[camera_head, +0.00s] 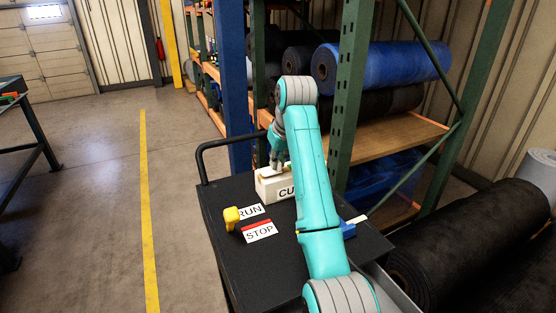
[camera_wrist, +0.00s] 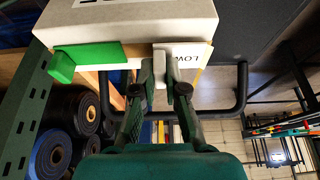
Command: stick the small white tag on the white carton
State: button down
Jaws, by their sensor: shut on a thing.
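The white carton (camera_head: 271,190) with large black letters stands on the black cart top, partly hidden by my arm. In the wrist view the carton (camera_wrist: 140,22) fills the top, with a green strip (camera_wrist: 85,60) along its near edge. My gripper (camera_wrist: 159,62) is shut on the small white tag (camera_wrist: 187,51), which shows the letters "LOW". The tag is right at the carton's near edge; I cannot tell whether it touches. In the head view my gripper (camera_head: 276,165) is at the carton's top rear, and the tag is not discernible there.
The black cart top (camera_head: 225,200) also holds a RUN label (camera_head: 251,212), a STOP label (camera_head: 260,232), a yellow object (camera_head: 231,218) and a blue object (camera_head: 348,229). A handrail (camera_head: 203,150) bounds its far side. Racks with rolls (camera_head: 385,65) stand behind.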

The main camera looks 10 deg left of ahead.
jog(key=shift+f, duration=0.55)
dwell(1.0)
dwell(0.4)
jog(key=c, duration=1.1)
grip_release()
jog(key=shift+r, duration=0.1)
jog(key=shift+c, duration=0.2)
